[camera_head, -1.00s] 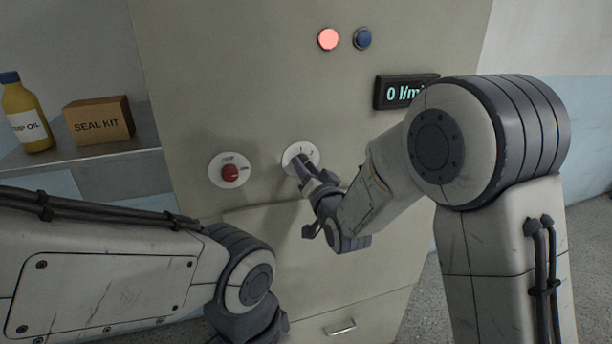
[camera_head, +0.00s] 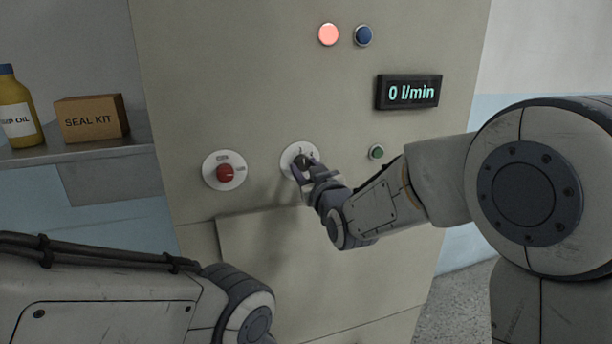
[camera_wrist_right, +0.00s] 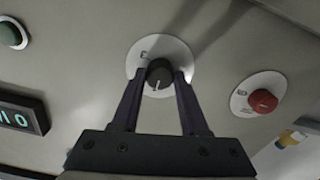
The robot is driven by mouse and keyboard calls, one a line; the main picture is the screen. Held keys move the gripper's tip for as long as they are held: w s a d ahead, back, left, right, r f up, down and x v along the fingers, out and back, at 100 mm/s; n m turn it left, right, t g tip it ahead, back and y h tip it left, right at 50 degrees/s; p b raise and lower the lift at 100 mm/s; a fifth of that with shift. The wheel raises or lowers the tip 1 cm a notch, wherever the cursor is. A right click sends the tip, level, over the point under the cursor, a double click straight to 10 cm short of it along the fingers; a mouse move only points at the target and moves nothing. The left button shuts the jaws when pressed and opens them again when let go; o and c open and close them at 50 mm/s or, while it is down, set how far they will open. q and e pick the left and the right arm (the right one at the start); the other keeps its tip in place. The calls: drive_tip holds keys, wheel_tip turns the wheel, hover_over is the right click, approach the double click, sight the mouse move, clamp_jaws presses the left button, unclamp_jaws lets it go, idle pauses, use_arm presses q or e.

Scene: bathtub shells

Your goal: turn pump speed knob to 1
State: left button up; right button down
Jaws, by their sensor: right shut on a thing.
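The pump speed knob is a small dark knob (camera_wrist_right: 159,74) on a round white dial plate (camera_head: 291,158) on the beige cabinet front. In the head view it is mostly hidden behind my right gripper (camera_head: 303,168). In the right wrist view the fingers of my right gripper (camera_wrist_right: 160,82) stand on either side of the knob and are shut on it. The knob's pale pointer line points toward the bottom of the wrist view. The dial marks are too small to read surely. My left arm shows at the lower left of the head view; its gripper is out of frame.
A red knob (camera_head: 225,173) on a white plate sits left of the dial, a green button (camera_head: 376,152) right of it. Above are a display (camera_head: 408,92) reading 0 l/min, a lit red lamp (camera_head: 328,35) and a blue button (camera_head: 363,36). A shelf (camera_head: 95,148) holds a seal kit box (camera_head: 92,118) and oil bottle (camera_head: 18,115).

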drive_tip(key=shift+n, duration=0.3)
drive_tip(key=shift+c, duration=2.1)
unclamp_jaws()
drive_tip(key=shift+s, duration=0.15)
drive_tip(key=b+v, duration=0.2)
drive_tip(key=v, duration=0.8)
drive_tip(key=shift+s, duration=0.15)
